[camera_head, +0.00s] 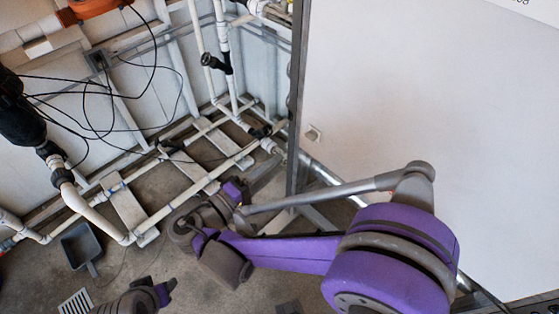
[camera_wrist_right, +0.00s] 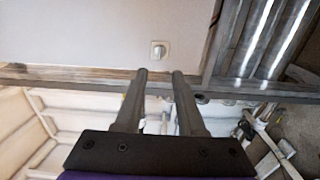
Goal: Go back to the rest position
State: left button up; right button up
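My right arm comes in from the right and bends at a dark elbow. Its right gripper (camera_head: 238,192) is small and partly hidden in the head view, above the floor in front of the pipework. In the right wrist view, the two grey fingers of this gripper (camera_wrist_right: 160,76) stand apart with nothing between them, so it is open and empty. They point towards a white panel (camera_wrist_right: 90,30) with a small square fitting (camera_wrist_right: 159,49). The end of my left arm, with the left gripper (camera_head: 168,288), is at the bottom left; its fingers are too small to read.
White pipes (camera_head: 180,205) run in a frame along the wall. A grey upright post (camera_head: 297,100) edges the big white panel (camera_head: 430,90). A dark dustpan (camera_head: 82,247) and a floor grate (camera_head: 76,302) are at the lower left. Black cables hang at the upper left.

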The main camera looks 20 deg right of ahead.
dwell(0.4)
jog(key=s+d+f+g+y+p, duration=0.35)
jog(key=s+d+f+y, duration=0.2)
jog(key=d+y, duration=0.3)
jog(key=s+a+m+t+y+p, duration=0.2)
jog(key=s+a+m+y+p, duration=0.1)
jog(key=y, duration=0.5)
jog(key=shift+s+a+r+m, duration=0.3)
jog(key=shift+s+a+m, duration=0.4)
jog(key=shift+s+a, duration=0.35)
jog(key=shift+s+d, duration=0.15)
